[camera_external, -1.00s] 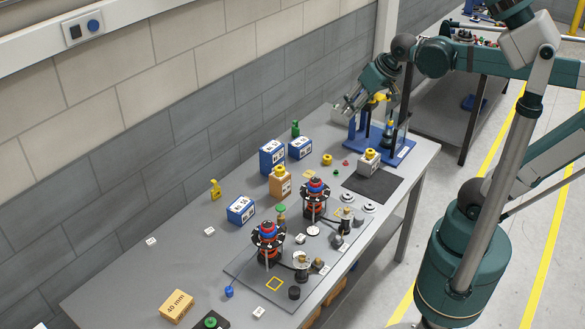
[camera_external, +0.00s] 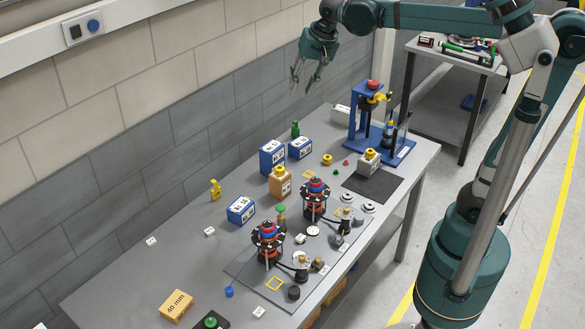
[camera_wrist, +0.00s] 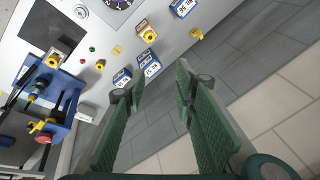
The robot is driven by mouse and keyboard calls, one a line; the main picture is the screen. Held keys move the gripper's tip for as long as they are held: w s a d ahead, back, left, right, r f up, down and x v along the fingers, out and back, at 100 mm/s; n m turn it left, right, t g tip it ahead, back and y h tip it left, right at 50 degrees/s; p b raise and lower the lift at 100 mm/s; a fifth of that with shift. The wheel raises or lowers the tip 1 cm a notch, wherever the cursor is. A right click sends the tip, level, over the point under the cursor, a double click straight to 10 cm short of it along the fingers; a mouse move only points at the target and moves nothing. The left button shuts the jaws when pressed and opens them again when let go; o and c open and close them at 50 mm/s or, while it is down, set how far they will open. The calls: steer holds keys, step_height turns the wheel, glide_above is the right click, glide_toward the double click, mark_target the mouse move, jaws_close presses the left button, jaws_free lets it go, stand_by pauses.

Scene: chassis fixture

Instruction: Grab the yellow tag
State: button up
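The yellow tag (camera_external: 215,190) is a small upright yellow piece near the wall side of the bench, behind a blue box. It also shows in the wrist view (camera_wrist: 196,33), beyond the fingertips and slightly right of them. My gripper (camera_external: 303,85) hangs in the air near the wall, well above the bench and apart from the tag. In the wrist view my gripper (camera_wrist: 160,77) has its two green fingers spread with nothing between them.
Blue boxes (camera_external: 272,157) and an orange box with a yellow knob (camera_external: 280,184) stand between my gripper's side and the tag. A blue press (camera_external: 378,130) stands at the far end. Two red-and-black assemblies (camera_external: 268,243) occupy the middle. The bench around the tag is mostly clear.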

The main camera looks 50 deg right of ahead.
steer(key=w+a+f+m+g+b, duration=0.1)
steer(key=w+a+m, duration=0.25)
steer(key=w, duration=0.45)
steer(key=w+a+f+m+g, duration=0.15)
steer(key=w+a, duration=0.25)
steer(key=w, duration=0.4)
steer(key=m+g+b, duration=0.1)
steer(key=m+g, duration=0.1)
steer(key=m, duration=0.4)
glide_above(215, 181)
step_height(215, 181, down, 9)
steer(key=shift+t, duration=0.25)
step_height(215, 181, down, 32)
steer(key=shift+s+a+r, duration=0.1)
steer(key=shift+s+r, duration=0.05)
steer(key=shift+f, duration=1.3)
steer(key=shift+f, duration=0.1)
steer(key=shift+w+a+f, duration=0.1)
steer(key=shift+f, duration=1.15)
steer(key=shift+w+f, duration=0.1)
steer(key=shift+f, duration=1.15)
